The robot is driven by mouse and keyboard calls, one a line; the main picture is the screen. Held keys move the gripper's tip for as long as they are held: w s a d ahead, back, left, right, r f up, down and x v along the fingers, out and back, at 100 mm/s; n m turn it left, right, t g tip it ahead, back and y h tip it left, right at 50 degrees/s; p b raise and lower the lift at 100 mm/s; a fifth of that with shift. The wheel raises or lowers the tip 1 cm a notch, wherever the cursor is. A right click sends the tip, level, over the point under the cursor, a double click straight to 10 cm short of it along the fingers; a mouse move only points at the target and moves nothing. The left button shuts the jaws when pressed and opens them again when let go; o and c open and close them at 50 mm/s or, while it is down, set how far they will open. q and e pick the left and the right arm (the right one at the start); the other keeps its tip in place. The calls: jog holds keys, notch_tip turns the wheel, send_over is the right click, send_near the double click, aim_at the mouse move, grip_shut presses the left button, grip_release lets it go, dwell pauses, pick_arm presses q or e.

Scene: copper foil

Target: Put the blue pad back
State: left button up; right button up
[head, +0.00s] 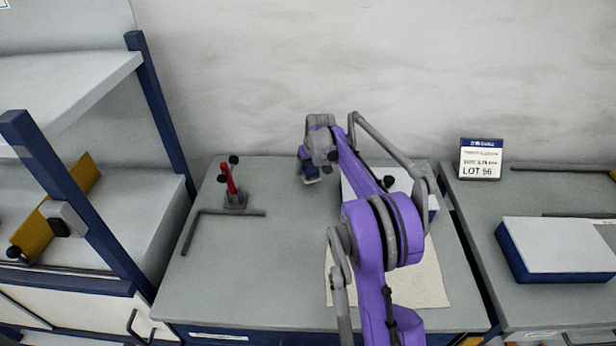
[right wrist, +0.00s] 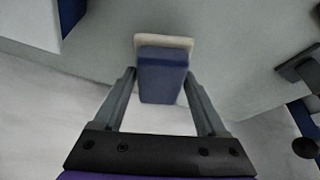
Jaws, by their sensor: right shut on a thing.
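The blue pad (right wrist: 162,80) is a small blue block with a cream layer on its far end. In the right wrist view it sits between the two fingers of my right gripper (right wrist: 162,92), which is shut on it. In the head view my right gripper (head: 309,168) points down over the back middle of the grey table, with the pad's pale bottom edge (head: 312,181) just showing beneath it. I cannot tell whether the pad touches the table. My left gripper is not in view.
A red clamp (head: 231,186) and an L-shaped rod (head: 222,212) are on the table's left. A white-topped blue block (head: 400,181) and a cream cloth (head: 430,285) lie partly behind my right arm. The table's front left is clear.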

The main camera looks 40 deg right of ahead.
jog(key=shift+f, duration=1.85)
jog(key=shift+f, duration=0.2)
jog(key=o, duration=1.2)
jog(key=shift+o, duration=0.2)
